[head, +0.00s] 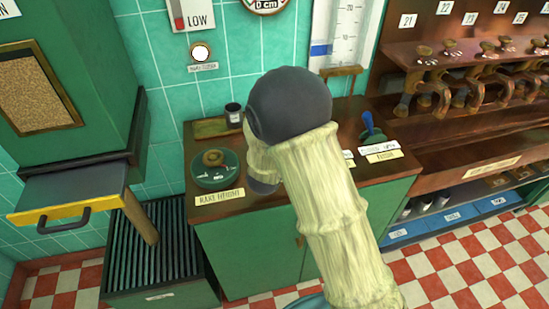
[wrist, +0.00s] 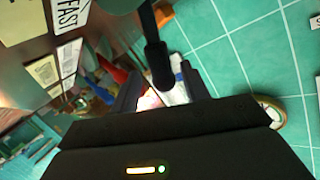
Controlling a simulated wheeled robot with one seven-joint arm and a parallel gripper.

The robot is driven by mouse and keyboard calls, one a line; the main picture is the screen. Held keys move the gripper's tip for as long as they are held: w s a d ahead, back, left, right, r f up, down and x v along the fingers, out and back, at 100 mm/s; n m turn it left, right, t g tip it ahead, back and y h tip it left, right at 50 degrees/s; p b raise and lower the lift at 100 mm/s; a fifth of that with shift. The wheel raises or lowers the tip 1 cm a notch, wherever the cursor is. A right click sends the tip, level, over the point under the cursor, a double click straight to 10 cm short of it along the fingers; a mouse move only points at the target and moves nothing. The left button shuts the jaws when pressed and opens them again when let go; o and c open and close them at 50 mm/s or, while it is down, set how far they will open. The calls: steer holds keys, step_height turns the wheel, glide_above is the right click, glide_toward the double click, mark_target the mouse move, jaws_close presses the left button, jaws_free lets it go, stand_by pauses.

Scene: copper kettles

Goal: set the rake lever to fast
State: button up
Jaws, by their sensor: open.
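In the wrist view, a black rod with a thicker grip end, which looks like the rake lever (wrist: 157,62), runs down from a green part at the top edge. The FAST label (wrist: 68,24) is at the upper left of that view. My gripper (wrist: 160,78) is open, with one dark finger on each side of the lever's end. I cannot tell whether either finger touches it. In the head view my own arm covers the middle of the counter and hides the lever and my gripper.
The green counter (head: 248,250) carries a RAKE HEIGHT dial (head: 213,168) at left and a blue-handled lever (head: 371,128) at right. A dark cup (head: 234,115) stands at the back by the tiled wall. A copper rack with several taps (head: 460,75) is at right.

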steer(key=v, duration=1.4)
steer(key=shift+s+b, duration=0.2)
steer(key=shift+b, duration=0.25)
steer(key=s+d+r+n+g+y+p, duration=0.1)
steer(key=s+d+r+n+g+p, duration=0.1)
steer(key=d, duration=0.4)
steer(key=s+d+r+n+g+y+p, duration=0.1)
steer(key=s+d+r+n+g+p, duration=0.1)
steer(key=s+d+g+p, duration=0.2)
steer(key=s+d+r+n+g+y+p, duration=0.1)
steer(key=s+d+r+n+g+p, duration=0.1)
steer(key=d, duration=0.7)
steer(key=s+n+g+p, duration=0.1)
steer(key=s+g+p, duration=0.1)
steer(key=s+g, duration=0.1)
steer(key=shift+s+d+g, duration=0.2)
steer(key=shift+d+g, duration=0.1)
steer(key=shift+g, duration=0.2)
